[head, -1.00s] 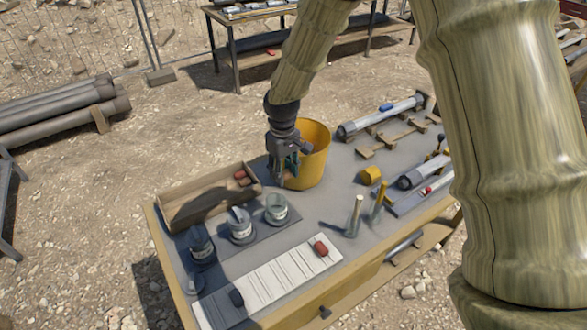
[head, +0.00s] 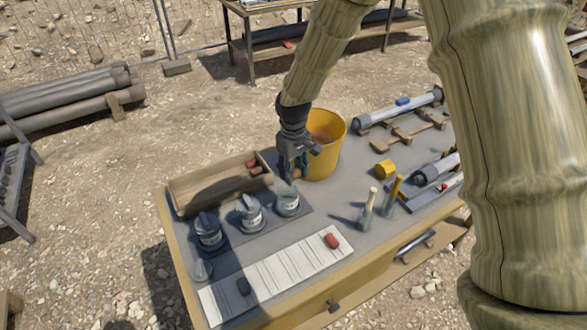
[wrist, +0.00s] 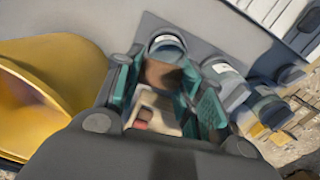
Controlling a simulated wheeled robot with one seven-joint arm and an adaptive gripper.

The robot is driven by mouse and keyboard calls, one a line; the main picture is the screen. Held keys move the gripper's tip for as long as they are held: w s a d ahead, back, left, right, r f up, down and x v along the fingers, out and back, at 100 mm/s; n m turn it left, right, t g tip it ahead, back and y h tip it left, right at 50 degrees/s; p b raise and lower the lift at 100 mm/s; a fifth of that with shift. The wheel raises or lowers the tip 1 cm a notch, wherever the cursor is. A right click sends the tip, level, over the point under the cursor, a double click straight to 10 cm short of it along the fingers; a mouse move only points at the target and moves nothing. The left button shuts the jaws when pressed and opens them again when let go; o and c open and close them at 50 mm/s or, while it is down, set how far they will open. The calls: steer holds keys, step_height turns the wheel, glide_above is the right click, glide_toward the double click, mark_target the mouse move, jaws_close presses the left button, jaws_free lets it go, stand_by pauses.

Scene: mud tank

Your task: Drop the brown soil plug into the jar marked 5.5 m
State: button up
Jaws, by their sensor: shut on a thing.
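My gripper (head: 291,176) hangs just behind the rightmost jar (head: 287,203), beside the yellow bucket. In the wrist view its teal fingers (wrist: 166,88) are shut on the brown soil plug (wrist: 160,74). The plug is hard to make out in the head view. Three glass jars stand in a row on a dark mat: the rightmost one, a middle jar (head: 250,214) and a left jar (head: 208,233). The middle and left jars have lids or tools tilted on top. Their labels are too small to read. A jar rim (wrist: 166,42) shows just beyond the plug in the wrist view.
The yellow bucket (head: 331,158) stands right of my gripper. A wooden tray (head: 190,200) with reddish plugs lies behind the jars. A white sectioned board (head: 285,272) with a red and a dark piece lies in front. Upright tools (head: 368,205) stand to the right.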

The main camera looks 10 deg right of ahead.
mark_target(293, 172)
steer(key=shift+f, duration=0.3)
steer(key=o, duration=1.2)
steer(key=shift+r, duration=0.1)
step_height(293, 172, up, 12)
